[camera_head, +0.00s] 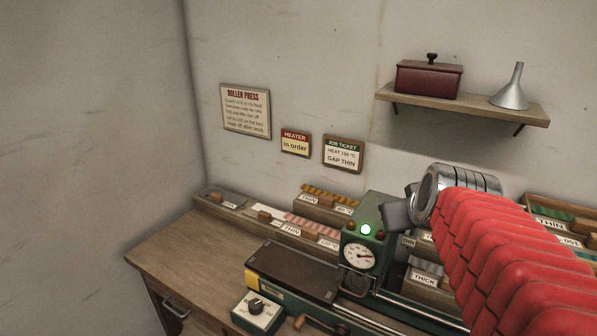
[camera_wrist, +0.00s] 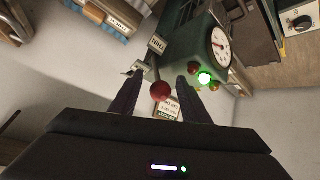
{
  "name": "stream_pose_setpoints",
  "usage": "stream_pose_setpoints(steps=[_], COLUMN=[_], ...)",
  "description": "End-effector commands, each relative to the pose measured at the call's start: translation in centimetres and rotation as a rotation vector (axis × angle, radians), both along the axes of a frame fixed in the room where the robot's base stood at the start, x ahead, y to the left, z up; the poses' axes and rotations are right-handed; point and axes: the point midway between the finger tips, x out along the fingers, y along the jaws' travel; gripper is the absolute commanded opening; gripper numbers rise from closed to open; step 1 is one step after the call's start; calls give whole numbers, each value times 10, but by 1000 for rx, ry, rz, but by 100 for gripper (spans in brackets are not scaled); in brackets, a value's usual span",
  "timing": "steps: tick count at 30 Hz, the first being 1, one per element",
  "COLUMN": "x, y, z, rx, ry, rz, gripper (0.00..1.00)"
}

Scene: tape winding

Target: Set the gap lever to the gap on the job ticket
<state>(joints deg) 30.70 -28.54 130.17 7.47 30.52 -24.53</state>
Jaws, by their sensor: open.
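The job ticket (camera_head: 343,155) on the wall reads HEAT 150 °C, GAP THIN; it also shows upside down in the wrist view (camera_wrist: 166,112). The green press (camera_head: 368,225) has a dial and a lit green lamp. My gripper (camera_head: 395,215) is beside the press head, and its dark fingers are open in the wrist view (camera_wrist: 160,80). A red ball knob (camera_wrist: 160,91), which looks like the gap lever's, shows between the fingers; I cannot tell whether they touch it. A THIN plate (camera_wrist: 157,44) is just beyond. My gripper hides the lever in the head view.
A THICK label (camera_head: 425,281) shows right of the press. Trays with THIN cards (camera_head: 310,236) stand behind it. A control box (camera_head: 257,312) with a black knob is at the front. A shelf (camera_head: 470,106) with a red box and funnel is above.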

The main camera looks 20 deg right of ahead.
Motion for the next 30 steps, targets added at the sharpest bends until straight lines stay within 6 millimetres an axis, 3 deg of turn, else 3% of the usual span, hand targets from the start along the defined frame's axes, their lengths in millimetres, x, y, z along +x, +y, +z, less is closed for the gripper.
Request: stream_pose_setpoints(steps=[21,30], x=[-69,-78], y=[34,39], z=[66,75], rx=[5,6], ry=[1,3], rz=[1,3], gripper=[42,42])
